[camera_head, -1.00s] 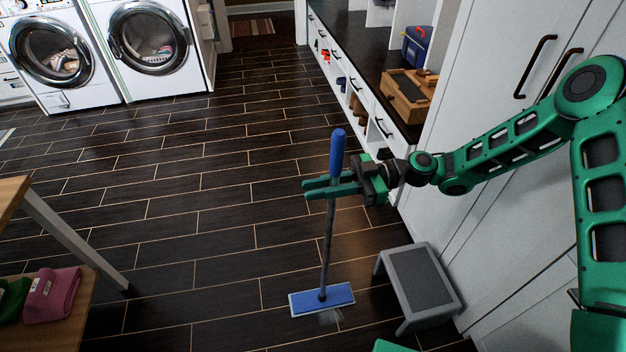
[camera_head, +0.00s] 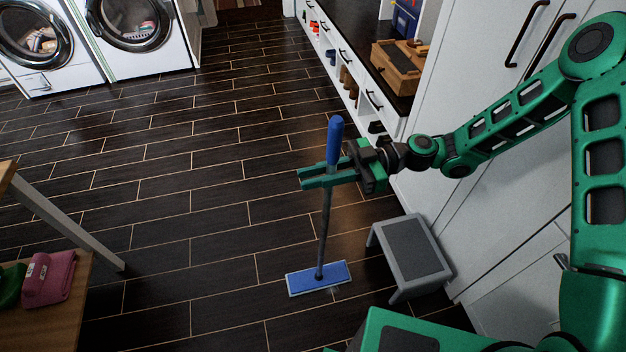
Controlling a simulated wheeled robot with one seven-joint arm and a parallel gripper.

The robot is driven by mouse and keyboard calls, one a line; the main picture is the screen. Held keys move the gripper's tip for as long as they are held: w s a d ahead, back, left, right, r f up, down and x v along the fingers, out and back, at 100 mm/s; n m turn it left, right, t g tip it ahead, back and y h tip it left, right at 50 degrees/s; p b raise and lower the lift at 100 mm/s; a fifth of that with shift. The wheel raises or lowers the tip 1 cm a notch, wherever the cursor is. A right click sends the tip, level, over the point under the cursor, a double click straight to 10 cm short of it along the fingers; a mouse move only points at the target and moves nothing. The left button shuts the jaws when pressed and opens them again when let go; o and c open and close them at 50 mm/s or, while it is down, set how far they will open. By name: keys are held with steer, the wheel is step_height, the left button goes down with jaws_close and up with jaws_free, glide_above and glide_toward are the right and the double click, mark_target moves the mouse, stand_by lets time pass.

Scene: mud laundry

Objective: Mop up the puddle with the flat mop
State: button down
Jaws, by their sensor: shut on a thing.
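The flat mop stands nearly upright with a blue grip (camera_head: 335,142), a grey pole and a blue flat head (camera_head: 318,279) with a pale edge. The head lies on the dark plank floor. My gripper (camera_head: 325,175) is shut around the pole just below the blue grip. A small faint pale patch (camera_head: 337,291), perhaps part of the puddle, shows at the near right edge of the head. I cannot tell how much of the puddle lies under the head.
A grey step stool (camera_head: 411,250) stands close to the right of the mop head. White cabinets (camera_head: 480,190) line the right side. A wooden table (camera_head: 50,310) with folded cloths is at the left. Washing machines (camera_head: 140,50) stand at the back left. The floor between is clear.

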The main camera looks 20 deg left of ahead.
steer(key=w+a, duration=0.6)
steer(key=w, duration=0.4)
steer(key=shift+w+a+f, duration=0.25)
steer(key=shift+w, duration=0.1)
steer(key=shift+r, duration=2.15)
steer(key=shift+w, duration=0.1)
